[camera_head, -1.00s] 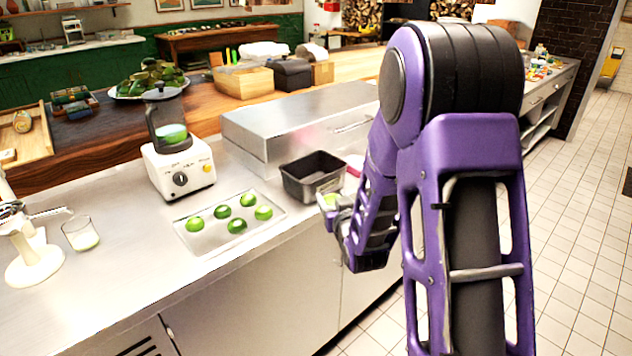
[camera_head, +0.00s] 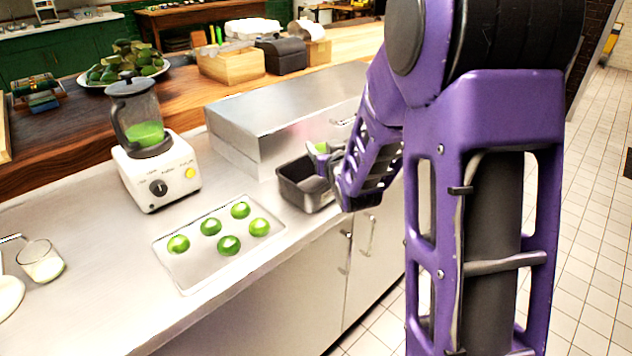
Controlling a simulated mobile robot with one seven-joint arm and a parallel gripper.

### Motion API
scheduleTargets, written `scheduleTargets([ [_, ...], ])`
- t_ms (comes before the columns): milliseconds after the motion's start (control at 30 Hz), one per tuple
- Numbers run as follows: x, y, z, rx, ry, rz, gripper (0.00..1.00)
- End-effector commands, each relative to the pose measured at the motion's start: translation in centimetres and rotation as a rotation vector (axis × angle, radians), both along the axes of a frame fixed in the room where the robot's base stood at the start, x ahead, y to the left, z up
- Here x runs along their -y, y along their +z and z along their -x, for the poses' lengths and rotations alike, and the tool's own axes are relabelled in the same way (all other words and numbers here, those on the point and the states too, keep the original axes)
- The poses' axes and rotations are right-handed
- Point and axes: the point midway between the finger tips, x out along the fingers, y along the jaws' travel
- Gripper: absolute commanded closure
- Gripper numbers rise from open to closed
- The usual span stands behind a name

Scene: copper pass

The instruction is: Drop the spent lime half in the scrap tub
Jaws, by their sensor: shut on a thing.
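The scrap tub looks to be the dark metal pan (camera_head: 299,196) on the steel counter, right of the lime tray. My gripper (camera_head: 323,153) is above the back right part of the tub, reaching in from the right. It is shut on a small pale green piece, the lime half (camera_head: 321,147), which shows only in part between the fingers. The lime half is above the tub's rim. My arm hides the tub's right side, and the tub's floor shows only in part.
A shallow tray (camera_head: 190,276) with several green limes lies left of the tub. A blender (camera_head: 150,165) stands behind it, and a glass (camera_head: 41,263) is at far left. A steel box (camera_head: 265,105) stands close behind the tub.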

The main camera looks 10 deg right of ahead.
Motion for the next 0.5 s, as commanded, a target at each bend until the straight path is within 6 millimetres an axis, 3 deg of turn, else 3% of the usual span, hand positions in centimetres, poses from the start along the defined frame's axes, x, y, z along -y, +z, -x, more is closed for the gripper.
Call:
scheduleTargets([
  [300, 0.0, -4.0, 0.0, -0.003, 0.0, 0.0, 0.61],
  [500, 0.0, -5.3, 0.0, -0.001, 0.0, 0.0, 0.61],
])
